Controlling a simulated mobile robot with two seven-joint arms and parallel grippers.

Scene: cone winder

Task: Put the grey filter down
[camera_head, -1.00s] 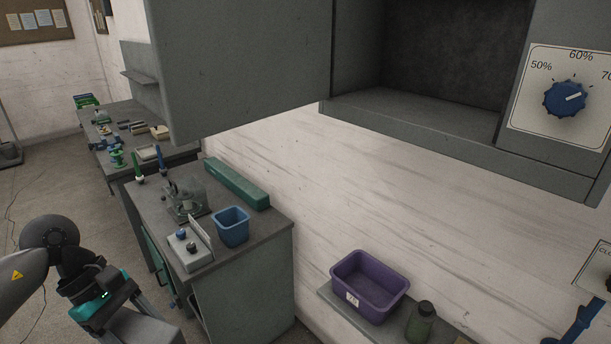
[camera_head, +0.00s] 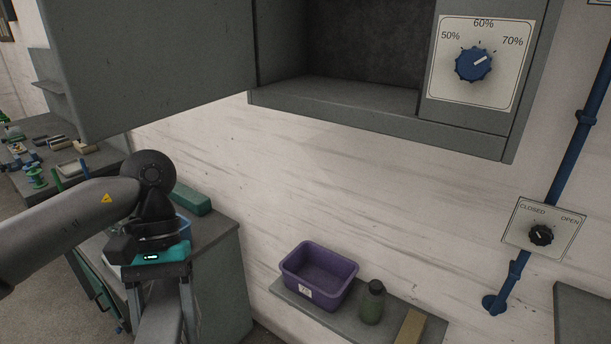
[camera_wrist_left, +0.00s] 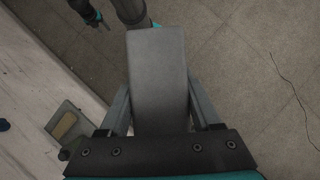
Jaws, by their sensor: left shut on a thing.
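The grey filter (camera_wrist_left: 157,75) is a plain grey block with a rectangular face. In the left wrist view it sits between the fingers of my left gripper (camera_wrist_left: 158,108), which is shut on it. In the head view my left gripper (camera_head: 160,290) is at the lower left, pointing down, with the filter (camera_head: 160,325) between its fingers. The filter's lower part is cut off by the frame. It is held up in front of the cabinet with the blue bin. A dark and teal part of my right arm shows at the top of the wrist view, too small to read.
A purple bin (camera_head: 318,279), a green bottle (camera_head: 372,303) and a tan block (camera_head: 410,326) are on a low wall shelf (camera_head: 342,322). Above is an open grey cupboard compartment (camera_head: 340,98) with an empty-looking floor and a blue dial (camera_head: 473,64). Its door (camera_head: 150,60) swings out left.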

